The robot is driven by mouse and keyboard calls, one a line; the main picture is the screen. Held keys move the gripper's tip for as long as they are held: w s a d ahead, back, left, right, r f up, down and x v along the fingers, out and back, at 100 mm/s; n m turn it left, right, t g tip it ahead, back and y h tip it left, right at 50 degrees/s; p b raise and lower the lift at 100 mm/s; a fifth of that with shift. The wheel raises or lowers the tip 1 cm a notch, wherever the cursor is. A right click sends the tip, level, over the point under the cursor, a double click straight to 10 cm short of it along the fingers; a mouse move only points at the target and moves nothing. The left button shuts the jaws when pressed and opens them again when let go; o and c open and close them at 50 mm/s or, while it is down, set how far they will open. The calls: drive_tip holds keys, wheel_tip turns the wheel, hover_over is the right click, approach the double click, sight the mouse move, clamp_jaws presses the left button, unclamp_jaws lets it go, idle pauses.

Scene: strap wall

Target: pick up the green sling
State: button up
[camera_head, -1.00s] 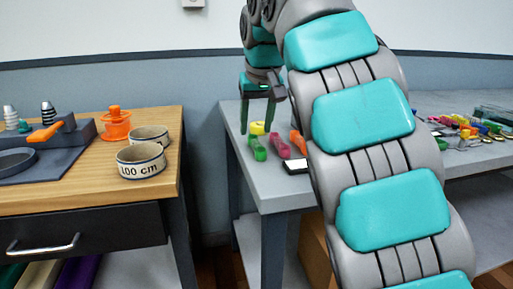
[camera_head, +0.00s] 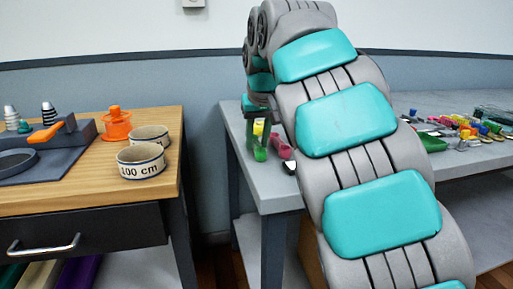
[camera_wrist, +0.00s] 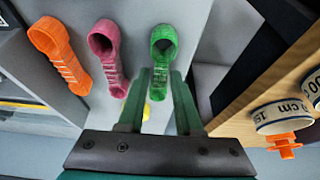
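The green sling (camera_wrist: 163,45) lies on the grey table, its loop end ahead of my fingertips in the wrist view. In the head view the green sling (camera_head: 260,154) shows just below my gripper (camera_head: 258,141). In the wrist view my gripper (camera_wrist: 162,75) is open, and the sling's narrow tail runs between the two fingers. A gap shows on each side; I cannot tell how far above the sling the fingertips are. A pink sling (camera_wrist: 106,50) and an orange sling (camera_wrist: 57,52) lie to its left in the wrist view.
A yellow item (camera_head: 258,128) sits behind the green sling. The grey table (camera_head: 262,190) holds many small coloured items at right. A wooden table (camera_head: 155,185) at left carries white tape rolls (camera_head: 141,170) and an orange part (camera_head: 115,125). A gap separates the tables.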

clamp_jaws()
idle(0.5)
